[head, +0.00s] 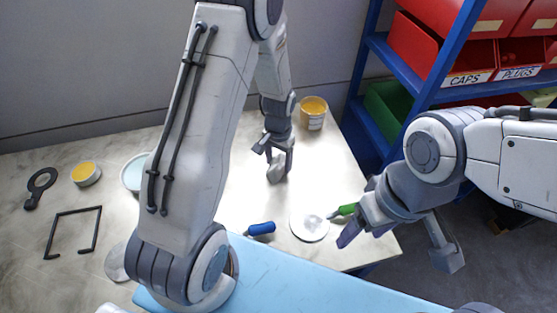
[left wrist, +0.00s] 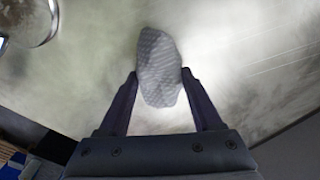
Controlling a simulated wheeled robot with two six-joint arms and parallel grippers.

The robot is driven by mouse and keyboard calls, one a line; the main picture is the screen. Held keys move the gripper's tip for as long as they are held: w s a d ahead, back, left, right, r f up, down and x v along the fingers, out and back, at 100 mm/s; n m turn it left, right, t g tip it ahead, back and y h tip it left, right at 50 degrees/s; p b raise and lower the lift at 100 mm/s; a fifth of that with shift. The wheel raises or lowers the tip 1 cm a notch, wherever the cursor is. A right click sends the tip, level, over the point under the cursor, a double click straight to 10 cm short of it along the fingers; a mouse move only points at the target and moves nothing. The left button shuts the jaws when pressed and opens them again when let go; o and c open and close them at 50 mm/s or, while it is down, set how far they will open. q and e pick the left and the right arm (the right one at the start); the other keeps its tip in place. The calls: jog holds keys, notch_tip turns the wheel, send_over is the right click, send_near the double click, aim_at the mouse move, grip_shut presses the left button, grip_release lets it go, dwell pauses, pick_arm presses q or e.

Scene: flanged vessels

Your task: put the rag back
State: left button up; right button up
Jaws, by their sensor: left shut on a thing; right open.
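My left gripper (head: 279,160) is shut on the rag (head: 276,172), a small grey bundle above the pale worktop. In the left wrist view the rag (left wrist: 160,68) shows a dotted weave and sits between the two fingertips of the left gripper (left wrist: 160,88). I cannot tell if the rag touches the worktop. My right gripper (head: 365,230) is open at the right front of the worktop, close to a green-ended tool (head: 346,209) and a white disc (head: 309,226). My left arm hides part of the worktop.
A yellow-filled jar (head: 313,112) stands behind the left gripper. A blue-handled tool (head: 261,229) lies by the blue mat (head: 290,277). A yellow tin (head: 86,174), black ring (head: 40,184) and black frame (head: 75,212) are at left. A blue shelf (head: 402,66) with bins stands right.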

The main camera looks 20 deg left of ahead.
aim_at(279, 164)
pick_arm(q)
jog(key=o, duration=1.3)
jog(key=shift+f, duration=0.1)
notch_tip(279, 164, up, 12)
jog(key=b, duration=0.2)
jog(key=s+d+r+m, duration=0.3)
jog(key=s+d+r, duration=0.3)
jog(key=s+d, duration=0.55)
jog(key=s, duration=0.3)
jog(key=s+d+r+m, duration=0.1)
jog(key=s, duration=0.3)
jog(key=s+d+m+h, duration=0.1)
jog(key=s, duration=0.4)
jog(key=shift+d+r, duration=0.25)
jog(key=shift+d, duration=0.05)
